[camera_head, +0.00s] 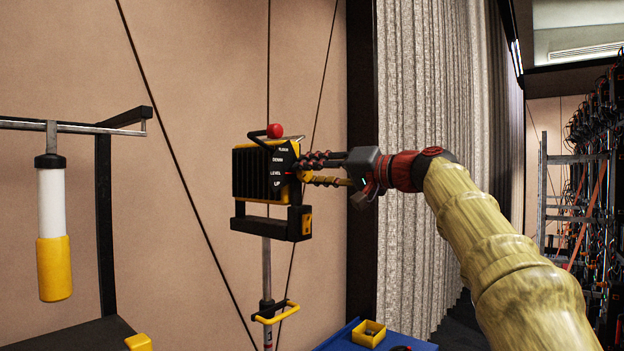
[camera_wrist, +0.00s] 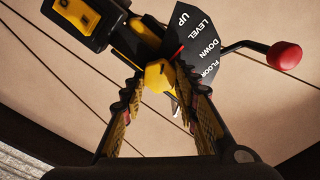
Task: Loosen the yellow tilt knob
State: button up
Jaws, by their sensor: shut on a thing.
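The yellow tilt knob (camera_wrist: 157,76) shows in the wrist view between my fingertips. It sits beside a black dial plate (camera_wrist: 196,44) lettered UP, LEVEL, DOWN and FLOOR. My gripper (camera_wrist: 161,88) is shut on the knob, with one finger on each side. In the head view, my gripper (camera_head: 304,169) reaches in from the right to the side of a yellow and black finned head (camera_head: 257,174) on a pole. The fingers largely hide the knob there. A lever with a red ball (camera_head: 275,130) sticks up at the head's top; the ball (camera_wrist: 284,56) is at right in the wrist view.
The pole (camera_head: 266,273) has a yellow handle (camera_head: 276,313) lower down. A blue surface (camera_head: 340,338) with a yellow bin (camera_head: 368,332) is below. A rack with a white and yellow cylinder (camera_head: 53,230) stands left. Thin dark cables cross the wall; a grey curtain hangs behind my arm.

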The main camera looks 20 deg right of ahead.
jog(key=shift+f+n, duration=0.1)
jog(key=shift+n, duration=0.2)
jog(key=o, duration=1.1)
jog(key=shift+o, duration=0.3)
jog(key=v, duration=1.2)
